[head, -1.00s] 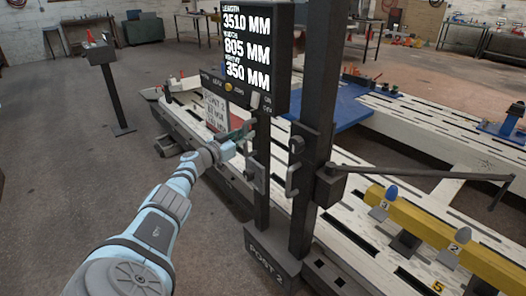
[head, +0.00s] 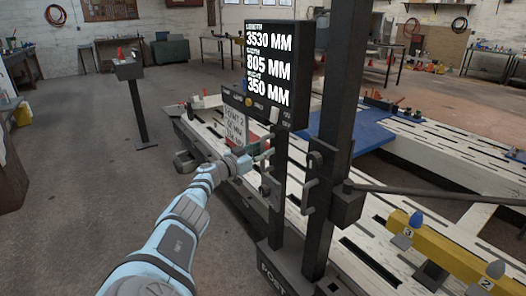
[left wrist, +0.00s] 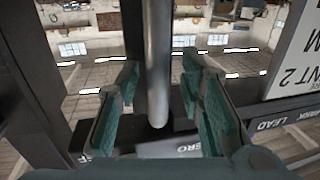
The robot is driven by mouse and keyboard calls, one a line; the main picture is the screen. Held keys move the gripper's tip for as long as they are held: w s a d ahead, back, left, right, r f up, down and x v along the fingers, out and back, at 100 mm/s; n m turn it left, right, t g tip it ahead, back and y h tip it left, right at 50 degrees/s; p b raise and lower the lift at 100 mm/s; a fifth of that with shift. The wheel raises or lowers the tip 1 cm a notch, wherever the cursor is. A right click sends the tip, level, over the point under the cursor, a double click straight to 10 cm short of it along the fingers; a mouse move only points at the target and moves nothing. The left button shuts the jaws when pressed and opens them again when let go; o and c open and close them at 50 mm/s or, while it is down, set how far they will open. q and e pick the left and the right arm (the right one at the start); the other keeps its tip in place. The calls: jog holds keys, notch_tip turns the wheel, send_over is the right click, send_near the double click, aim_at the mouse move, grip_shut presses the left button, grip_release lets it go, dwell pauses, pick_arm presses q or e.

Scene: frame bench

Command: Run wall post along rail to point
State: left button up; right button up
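The dark wall post (head: 331,150) stands upright at the bench side, its foot lettered "POST". Its display (head: 268,66) reads length 3530 MM, a second line 805 MM and a third 350 MM. My left gripper (head: 262,150) is at the post's handle side. In the left wrist view a grey vertical bar (left wrist: 157,60) runs between the teal fingers of my left gripper (left wrist: 158,100), with a gap visible on each side. A "POINT 2" card (head: 233,128) hangs below the display and shows in the left wrist view (left wrist: 298,55). My right gripper is out of view.
The slotted white bench (head: 440,150) extends behind and right of the post. A dark arm (head: 430,193) sticks out right from the post. A pedestal (head: 136,100) stands at left on open floor.

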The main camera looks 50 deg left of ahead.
pick_arm(q)
notch_tip(320, 180, up, 10)
jog(key=shift+f, duration=0.1)
jog(key=shift+a, duration=0.2)
dwell(0.6)
